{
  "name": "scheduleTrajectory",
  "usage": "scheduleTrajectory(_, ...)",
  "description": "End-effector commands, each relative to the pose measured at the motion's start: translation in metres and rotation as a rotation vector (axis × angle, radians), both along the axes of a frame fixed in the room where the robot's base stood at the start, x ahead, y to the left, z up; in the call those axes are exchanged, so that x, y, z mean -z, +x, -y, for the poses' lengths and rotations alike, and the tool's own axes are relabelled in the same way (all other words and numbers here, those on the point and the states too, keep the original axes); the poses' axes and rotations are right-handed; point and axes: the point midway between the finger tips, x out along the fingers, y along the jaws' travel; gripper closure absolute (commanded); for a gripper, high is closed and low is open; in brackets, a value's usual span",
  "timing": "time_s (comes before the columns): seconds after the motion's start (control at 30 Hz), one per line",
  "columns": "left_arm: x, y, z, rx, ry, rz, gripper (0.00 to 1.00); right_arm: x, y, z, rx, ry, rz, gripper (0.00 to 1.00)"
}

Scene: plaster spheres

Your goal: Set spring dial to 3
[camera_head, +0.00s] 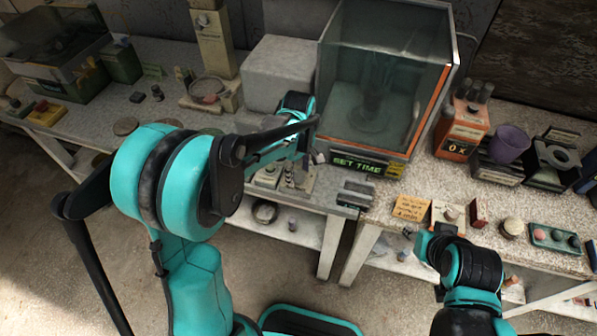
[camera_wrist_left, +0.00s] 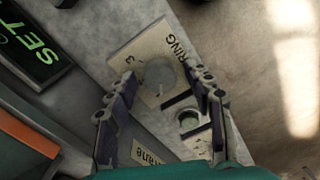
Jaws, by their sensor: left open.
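The spring dial is a round grey knob (camera_wrist_left: 159,76) on a beige plate (camera_wrist_left: 150,48) in the left wrist view. The plate shows the letters "RING" and a "3" near the knob. My left gripper (camera_wrist_left: 163,80) is open, with one finger on each side of the knob; whether they touch it I cannot tell. In the head view my left arm (camera_head: 292,110) reaches to the bench and hides most of the gripper and plate. My right gripper (camera_head: 412,237) is small at the right, by the front bench; its jaws are unclear.
A glass cabinet (camera_head: 385,70) with a lit "SET TIME" display (camera_head: 357,165) stands beside the plate. A second round part (camera_wrist_left: 189,121) sits near the knob in the wrist view. An orange device (camera_head: 461,130) and a purple cup (camera_head: 508,143) stand at the right.

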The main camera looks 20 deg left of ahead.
Motion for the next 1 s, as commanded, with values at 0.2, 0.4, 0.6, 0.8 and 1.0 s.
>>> scheduleTrajectory(0.2,-0.0004,-0.0001,0.0000,0.000,0.000,0.000,0.82,-0.0003,0.0000,0.0000,0.000,0.000,0.000,0.60)
scheduleTrajectory(0.4,-0.0004,-0.0001,0.0000,0.001,0.000,0.000,0.98,-0.0003,0.0000,0.0000,0.000,0.000,0.000,0.60)
scheduleTrajectory(0.6,-0.0006,-0.0001,0.0000,0.027,0.000,0.000,0.98,-0.0010,0.0000,0.0000,0.000,0.000,0.000,0.60)
scheduleTrajectory(0.8,-0.0009,-0.0001,0.0000,0.119,0.000,0.000,0.98,-0.0034,0.0000,0.0000,0.000,0.000,0.000,0.60)
scheduleTrajectory(1.0,-0.0010,-0.0003,0.0001,0.280,0.000,0.000,0.98,-0.0070,0.0000,0.0000,0.000,0.000,0.000,0.60)
